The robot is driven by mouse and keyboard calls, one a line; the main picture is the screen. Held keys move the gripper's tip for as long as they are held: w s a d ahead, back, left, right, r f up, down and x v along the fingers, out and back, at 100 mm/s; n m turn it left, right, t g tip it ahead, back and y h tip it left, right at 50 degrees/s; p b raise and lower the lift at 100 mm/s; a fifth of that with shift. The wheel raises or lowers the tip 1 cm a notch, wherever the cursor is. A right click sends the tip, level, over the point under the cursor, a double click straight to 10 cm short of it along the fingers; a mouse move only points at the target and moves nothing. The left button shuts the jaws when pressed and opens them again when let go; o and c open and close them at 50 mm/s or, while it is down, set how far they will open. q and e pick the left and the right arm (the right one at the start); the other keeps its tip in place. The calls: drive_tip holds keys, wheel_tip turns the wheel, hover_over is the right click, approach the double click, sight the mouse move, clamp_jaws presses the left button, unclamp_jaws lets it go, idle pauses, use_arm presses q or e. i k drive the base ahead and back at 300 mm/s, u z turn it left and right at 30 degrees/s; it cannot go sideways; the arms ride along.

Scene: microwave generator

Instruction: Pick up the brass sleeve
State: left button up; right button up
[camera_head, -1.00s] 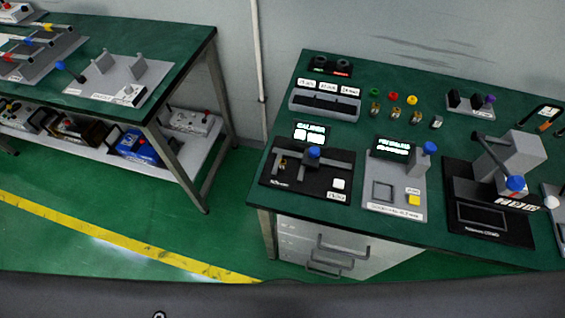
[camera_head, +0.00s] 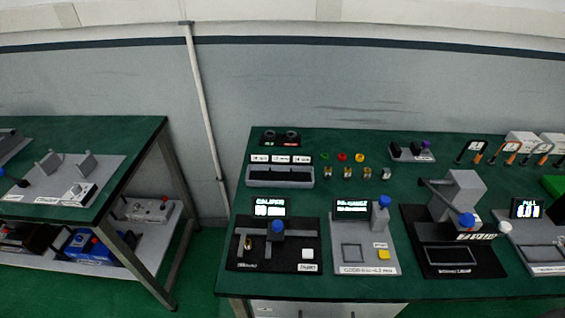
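Several small metal cylinders stand in a row on the right green table. Three look brass-coloured: one at the left (camera_head: 325,172), one in the middle (camera_head: 350,173) and one to its right (camera_head: 367,173). The one at the row's right end (camera_head: 386,173) looks silvery. Another small brass-coloured piece (camera_head: 248,243) sits at the left of the black caliper station (camera_head: 275,262). I cannot tell which of these is the brass sleeve. Neither of my grippers is in view.
Behind the row are green, red and yellow caps (camera_head: 342,157). A grey slotted tray (camera_head: 280,181) is left of it. A gauge station (camera_head: 365,262) and a press with a blue knob (camera_head: 456,200) stand at the front. A second table (camera_head: 110,135) is at left.

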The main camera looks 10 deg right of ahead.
sight(247, 241)
drive_tip(key=u, duration=0.2)
drive_tip(key=k, duration=1.25)
drive_tip(key=z, duration=1.35)
